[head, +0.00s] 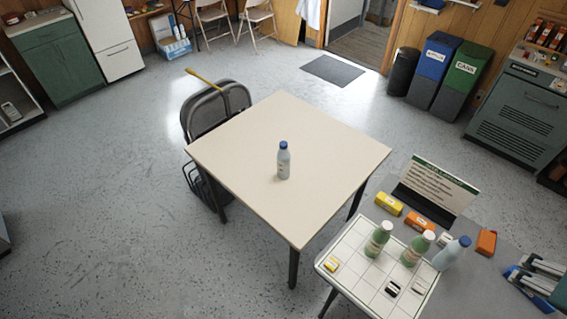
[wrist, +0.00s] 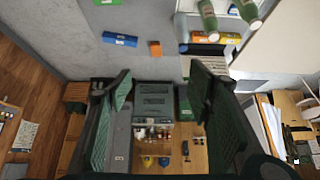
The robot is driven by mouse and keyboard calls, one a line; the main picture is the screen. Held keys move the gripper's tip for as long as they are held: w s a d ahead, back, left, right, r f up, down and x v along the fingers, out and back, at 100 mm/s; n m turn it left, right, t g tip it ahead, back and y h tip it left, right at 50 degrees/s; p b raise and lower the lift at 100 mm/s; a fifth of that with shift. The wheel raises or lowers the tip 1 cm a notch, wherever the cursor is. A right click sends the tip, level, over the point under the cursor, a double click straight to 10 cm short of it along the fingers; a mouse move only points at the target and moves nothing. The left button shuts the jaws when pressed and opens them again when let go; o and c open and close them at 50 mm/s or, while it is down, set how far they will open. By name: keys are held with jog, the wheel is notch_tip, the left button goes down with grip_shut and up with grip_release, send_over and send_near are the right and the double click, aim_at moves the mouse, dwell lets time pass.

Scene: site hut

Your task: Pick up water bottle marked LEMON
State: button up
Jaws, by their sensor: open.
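A pale bottle with a blue cap (head: 283,162) stands upright alone near the middle of the beige table (head: 250,125). Two green bottles with white caps (head: 378,240) (head: 415,250) stand on the white gridded board (head: 350,265) at the lower right. Another pale bottle with a blue cap (head: 452,253) stands at the board's right edge. I cannot read LEMON on any bottle. My gripper (wrist: 160,80) is open and empty in the wrist view, its two dark fingers wide apart. Green bottles (wrist: 208,18) (wrist: 249,11) show at that view's top, beyond the fingers. The gripper is not visible in the head view.
A yellow box (head: 389,204), orange boxes (head: 420,221) (head: 486,242) and a sign (head: 440,184) surround the board. A blue and grey item (head: 537,285) lies at the right. A dark chair (head: 213,108) stands against the table. The beige table is otherwise clear.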

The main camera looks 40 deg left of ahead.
jog(key=w+a+r+n+g+y, duration=0.1)
jog(key=w+a+r+n, duration=0.1)
jog(key=w+a+r, duration=0.35)
jog(key=w+a+r+n+g, duration=0.1)
jog(key=w+a+r+n, duration=0.2)
jog(key=w+a, duration=0.5)
jog(key=w+a+r+n+g+y, duration=0.15)
jog(key=w+a+r, duration=0.25)
jog(key=a, duration=0.6)
jog(key=w+a+n+g, duration=0.1)
jog(key=w+a+n, duration=0.3)
jog(key=a, duration=1.1)
jog(key=n+g+h+b, duration=0.1)
jog(key=n+g+h, duration=0.2)
jog(key=n, duration=0.5)
send_over(284, 144)
notch_tip(284, 144, down, 11)
jog(key=shift+y, duration=0.25)
notch_tip(284, 144, down, 31)
jog(key=shift+w+r, duration=0.1)
jog(key=shift+r, duration=0.1)
jog(key=shift+f, duration=0.25)
